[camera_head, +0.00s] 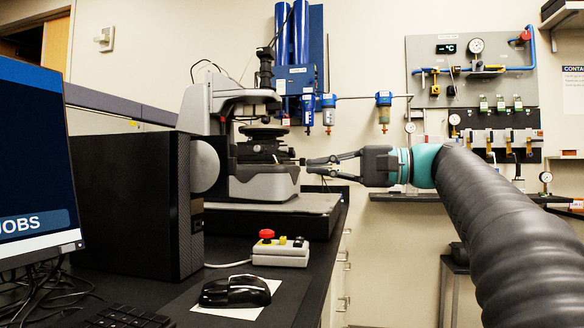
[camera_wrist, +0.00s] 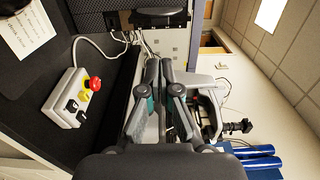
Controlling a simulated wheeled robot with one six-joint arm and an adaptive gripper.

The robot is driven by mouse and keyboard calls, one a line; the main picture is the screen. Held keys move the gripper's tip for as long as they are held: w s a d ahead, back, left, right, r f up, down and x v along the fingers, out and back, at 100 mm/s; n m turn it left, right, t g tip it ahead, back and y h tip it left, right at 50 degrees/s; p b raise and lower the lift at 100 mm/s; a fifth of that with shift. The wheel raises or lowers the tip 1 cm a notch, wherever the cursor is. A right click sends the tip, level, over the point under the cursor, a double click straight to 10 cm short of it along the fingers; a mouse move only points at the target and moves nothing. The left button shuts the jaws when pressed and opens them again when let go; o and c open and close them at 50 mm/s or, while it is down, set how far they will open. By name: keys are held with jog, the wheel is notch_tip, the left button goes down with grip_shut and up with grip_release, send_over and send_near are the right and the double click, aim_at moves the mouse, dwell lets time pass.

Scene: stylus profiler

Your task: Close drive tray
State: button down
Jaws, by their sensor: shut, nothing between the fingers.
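A control box (camera_head: 280,250) with a red button and a black mouse (camera_head: 235,291) lie on the bench. A monitor (camera_head: 35,165) stands at far left. Blue cylinders (camera_head: 292,35) and a gas panel (camera_head: 470,70) are on the wall. The floor right of the bench looks open.

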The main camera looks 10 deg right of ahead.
jog(key=x, duration=1.3)
jog(key=shift+a+p, duration=0.25)
jog(key=shift+p, duration=0.05)
jog(key=shift+s, duration=0.1)
